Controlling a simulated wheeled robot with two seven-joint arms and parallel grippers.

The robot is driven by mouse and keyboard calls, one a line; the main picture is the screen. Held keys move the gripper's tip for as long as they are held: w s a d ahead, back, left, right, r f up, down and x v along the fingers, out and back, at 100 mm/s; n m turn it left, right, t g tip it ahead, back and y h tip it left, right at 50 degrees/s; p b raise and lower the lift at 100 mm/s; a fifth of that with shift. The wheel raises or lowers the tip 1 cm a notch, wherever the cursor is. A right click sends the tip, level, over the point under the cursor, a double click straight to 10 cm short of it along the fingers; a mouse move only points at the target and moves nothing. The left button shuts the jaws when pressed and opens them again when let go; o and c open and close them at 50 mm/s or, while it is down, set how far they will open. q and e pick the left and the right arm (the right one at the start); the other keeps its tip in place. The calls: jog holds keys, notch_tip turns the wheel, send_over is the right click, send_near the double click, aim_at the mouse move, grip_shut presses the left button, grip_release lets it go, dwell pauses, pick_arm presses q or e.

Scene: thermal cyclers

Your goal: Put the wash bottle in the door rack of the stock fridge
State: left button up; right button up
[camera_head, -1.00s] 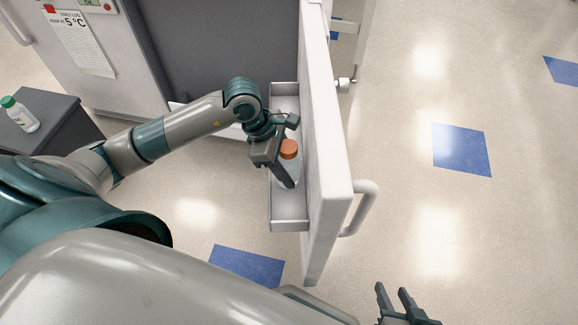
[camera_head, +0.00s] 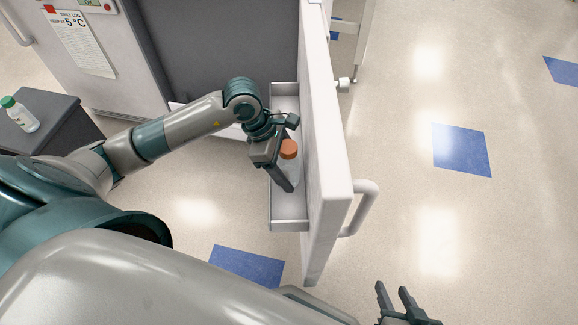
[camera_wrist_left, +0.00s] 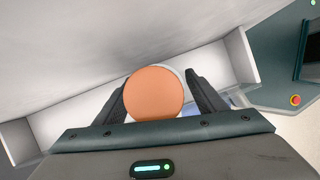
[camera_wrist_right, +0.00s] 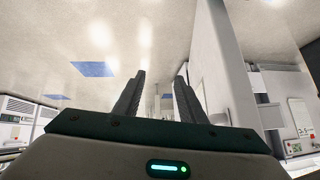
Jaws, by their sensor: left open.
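The wash bottle (camera_head: 289,150), clear with an orange cap, stands in the door rack (camera_head: 289,224) on the inside of the open fridge door (camera_head: 326,190). In the left wrist view its round cap (camera_wrist_left: 154,92) lies between my two fingers, and the rack wall (camera_wrist_left: 244,56) shows beyond. My left gripper (camera_head: 287,158) is open around the bottle, with gaps beside the cap. The bottle's lower part is partly hidden by a finger. My right gripper (camera_head: 392,289) is open and empty, low in the head view, outside the door.
The stock fridge (camera_head: 215,55) is behind the rack, with a door handle (camera_head: 362,208) on the outer side. A green-capped bottle (camera_head: 22,114) stands on a dark grey cabinet (camera_head: 55,128) at the left.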

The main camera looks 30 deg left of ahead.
pick_arm(q)
jog(key=v, duration=1.2)
jog(key=shift+p, duration=0.35)
